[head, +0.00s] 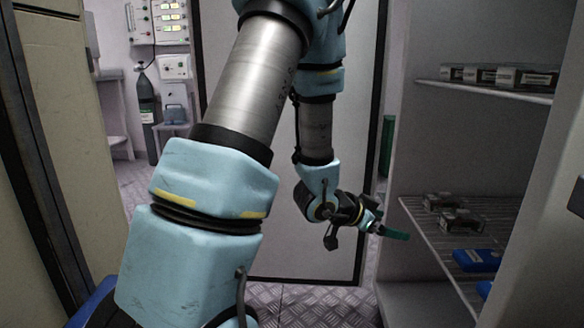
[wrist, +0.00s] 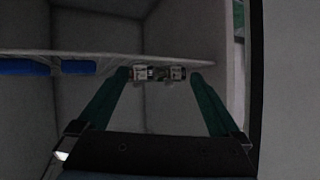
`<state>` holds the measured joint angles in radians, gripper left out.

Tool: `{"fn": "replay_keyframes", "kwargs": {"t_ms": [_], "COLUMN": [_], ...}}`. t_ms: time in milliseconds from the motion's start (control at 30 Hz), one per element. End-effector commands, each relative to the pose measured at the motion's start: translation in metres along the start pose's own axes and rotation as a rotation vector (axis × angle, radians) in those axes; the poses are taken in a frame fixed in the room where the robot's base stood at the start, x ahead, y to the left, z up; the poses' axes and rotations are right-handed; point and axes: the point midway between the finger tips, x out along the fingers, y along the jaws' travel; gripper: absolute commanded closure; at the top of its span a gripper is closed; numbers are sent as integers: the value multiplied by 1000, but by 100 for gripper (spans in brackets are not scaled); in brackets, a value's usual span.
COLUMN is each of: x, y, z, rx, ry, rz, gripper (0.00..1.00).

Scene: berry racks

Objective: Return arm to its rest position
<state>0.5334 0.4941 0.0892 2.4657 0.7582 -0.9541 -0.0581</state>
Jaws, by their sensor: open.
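My arm fills the middle of the head view, with blue covers and grey metal tubes. My gripper (head: 392,234) is at its end, right of centre, with green fingers pointing right toward the open shelf unit. In the wrist view my gripper (wrist: 160,80) shows two green fingers spread wide apart with nothing held between them. Beyond the fingertips, small labelled berry boxes (wrist: 160,73) stand on a shelf, apart from the fingers as far as I can tell.
The shelf unit at right has a wire shelf (head: 425,219) with clear boxes (head: 461,219) and blue boxes (head: 476,260). An upper shelf (head: 480,91) holds a row of labelled boxes (head: 500,76). A gas cylinder (head: 147,115) stands at the back left. Metal floor shows below my gripper.

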Motion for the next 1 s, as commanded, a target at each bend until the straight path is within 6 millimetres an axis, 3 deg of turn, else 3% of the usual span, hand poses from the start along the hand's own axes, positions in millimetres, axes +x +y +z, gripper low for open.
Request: {"fn": "replay_keyframes", "kwargs": {"t_ms": [133, 200, 333, 500, 767, 1000], "x": [-42, -73, -137, -204, -267, -293], "y": [-59, -83, -103, -89, -41, -42], "z": [28, 48, 85, 116, 130, 84], "rx": [-104, -189, -385, -641, -969, -985], "ry": [-187, -301, -503, -696, -871, -884], "rz": [-206, -309, -458, -548, -557, -549], "gripper": [0, 0, 0, 0, 0, 0]}}
